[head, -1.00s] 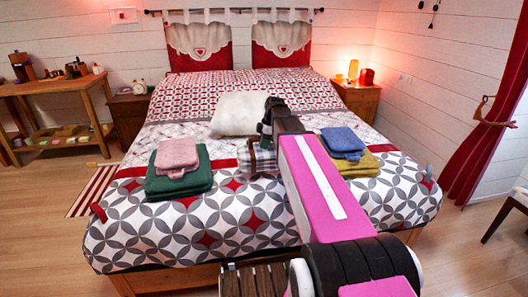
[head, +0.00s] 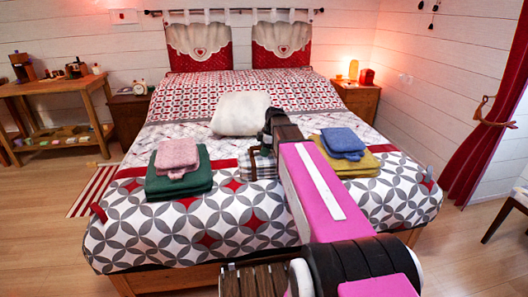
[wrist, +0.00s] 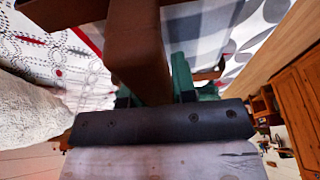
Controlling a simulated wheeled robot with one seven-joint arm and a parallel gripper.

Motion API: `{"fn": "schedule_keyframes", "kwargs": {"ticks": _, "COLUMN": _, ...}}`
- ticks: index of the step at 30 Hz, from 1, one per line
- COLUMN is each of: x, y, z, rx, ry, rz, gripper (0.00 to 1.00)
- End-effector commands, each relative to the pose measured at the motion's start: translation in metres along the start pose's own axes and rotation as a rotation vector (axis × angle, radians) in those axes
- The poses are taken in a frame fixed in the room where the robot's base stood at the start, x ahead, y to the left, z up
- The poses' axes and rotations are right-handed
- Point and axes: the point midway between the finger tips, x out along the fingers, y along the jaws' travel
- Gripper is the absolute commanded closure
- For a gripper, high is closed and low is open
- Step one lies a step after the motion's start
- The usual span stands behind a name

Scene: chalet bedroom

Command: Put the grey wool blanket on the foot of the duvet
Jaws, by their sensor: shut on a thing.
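The grey wool blanket, a grey and white checked folded piece (head: 264,168), is at the middle of the bed, partly hidden by my arm. It also fills the top middle of the wrist view (wrist: 205,28). My gripper (head: 262,150) is shut on it. In the wrist view, the brown fingers (wrist: 140,45) reach over it. The duvet (head: 235,215), with grey, white and red circles at its foot end, lies under and around it. I cannot tell whether the blanket touches the duvet.
A pink towel on green ones (head: 180,185) lies left of the blanket; a blue towel on yellow ones (head: 357,166) lies right. A white pillow (head: 240,113) is just behind. The duvet's front part is clear.

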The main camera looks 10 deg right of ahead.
Motion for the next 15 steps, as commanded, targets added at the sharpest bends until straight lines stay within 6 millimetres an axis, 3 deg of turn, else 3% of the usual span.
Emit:
{"fn": "schedule_keyframes", "kwargs": {"ticks": 2, "x": 0.0014, "y": 0.0001, "z": 0.0003, "rx": 0.000, "ry": 0.001, "rz": 0.001, "gripper": 1.00}}
{"fn": "schedule_keyframes", "kwargs": {"ticks": 3, "x": 0.0014, "y": 0.0001, "z": 0.0004, "rx": 0.000, "ry": 0.000, "rz": 0.000, "gripper": 0.62}}
{"fn": "schedule_keyframes", "kwargs": {"ticks": 4, "x": 0.0013, "y": 0.0001, "z": 0.0004, "rx": 0.000, "ry": 0.000, "rz": 0.000, "gripper": 0.52}}
{"fn": "schedule_keyframes", "kwargs": {"ticks": 15, "x": -0.0014, "y": 0.0000, "z": -0.0004, "rx": 0.000, "ry": 0.000, "rz": 0.000, "gripper": 0.49}}
